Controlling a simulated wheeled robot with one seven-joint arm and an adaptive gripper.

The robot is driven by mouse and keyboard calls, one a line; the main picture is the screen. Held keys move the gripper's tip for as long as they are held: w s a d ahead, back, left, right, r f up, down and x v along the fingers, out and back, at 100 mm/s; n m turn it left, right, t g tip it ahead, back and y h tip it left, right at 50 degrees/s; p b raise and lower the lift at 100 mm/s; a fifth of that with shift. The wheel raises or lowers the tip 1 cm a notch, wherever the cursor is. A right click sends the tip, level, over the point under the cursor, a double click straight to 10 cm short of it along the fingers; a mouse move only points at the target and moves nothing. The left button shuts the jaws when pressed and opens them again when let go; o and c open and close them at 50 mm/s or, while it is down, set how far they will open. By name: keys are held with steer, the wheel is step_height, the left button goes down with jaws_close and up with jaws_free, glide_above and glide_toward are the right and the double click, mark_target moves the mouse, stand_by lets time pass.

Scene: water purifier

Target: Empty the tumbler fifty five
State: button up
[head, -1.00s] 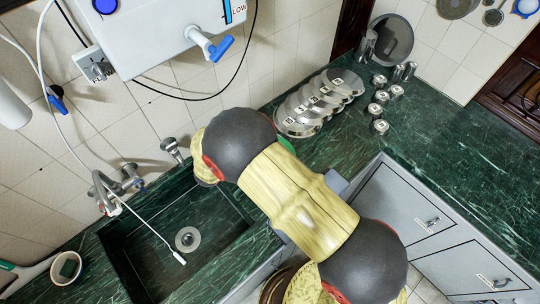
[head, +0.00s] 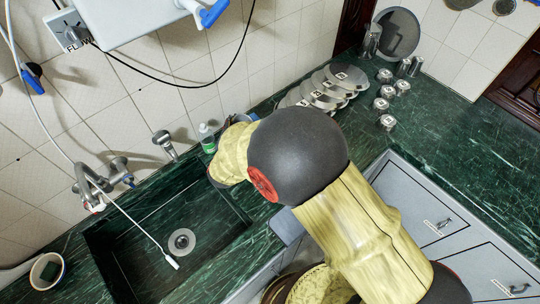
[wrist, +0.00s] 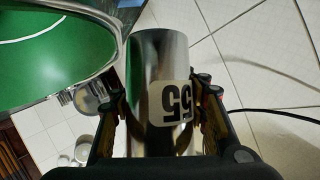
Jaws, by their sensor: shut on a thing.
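The tumbler (wrist: 148,65) is a shiny steel cylinder with a white label reading 55, upside down in the wrist view. My gripper (wrist: 158,95) is shut on it, one finger on each side. The tumbler's inside does not show, so I cannot tell whether it holds anything. In the head view my arm hides most of the gripper and tumbler, near the wall behind the counter. The sink (head: 205,222) is a dark green basin to the left of my arm, with a round drain (head: 181,241).
A green-labelled bottle (head: 208,139) stands at the sink's back edge. Taps (head: 97,184) are at its left. Steel plates (head: 322,93) and numbered tumblers (head: 388,92) stand on the counter. The purifier's blue tap (head: 213,13) is above. A large green curved surface (wrist: 50,45) fills the wrist view's upper left.

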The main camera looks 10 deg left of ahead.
steer(key=d+m+b, duration=0.1)
steer(key=b, duration=0.3)
steer(key=m+t+y+b, duration=0.1)
steer(key=b, duration=0.3)
steer(key=shift+s+d+r+m+y+b, duration=0.1)
steer(key=shift+d+m+y+b, duration=0.2)
steer(key=shift+d+m+b, duration=0.1)
steer(key=shift+a+f+m+t+y+b, duration=0.1)
steer(key=shift+f+m+t+y+b, duration=0.35)
steer(key=shift+b, duration=1.9)
steer(key=shift+r+m+y+b, duration=0.25)
steer(key=shift+r+m+b, duration=0.55)
steer(key=shift+b, duration=0.55)
steer(key=shift+f+m+t+b, duration=0.4)
steer(key=shift+m+b, duration=0.35)
steer(key=shift+b, duration=1.2)
steer(key=shift+s+d+f+m+t+y+b, duration=0.15)
steer(key=shift+d+m+b, duration=0.3)
steer(key=shift+b, duration=1.15)
steer(key=shift+s+d+m+t+y+b, duration=0.1)
steer(key=shift+d+m+t+y+b, duration=0.3)
steer(key=shift+b, duration=1.15)
steer(key=shift+d+r+m, duration=0.25)
steer(key=shift+r+m, duration=0.1)
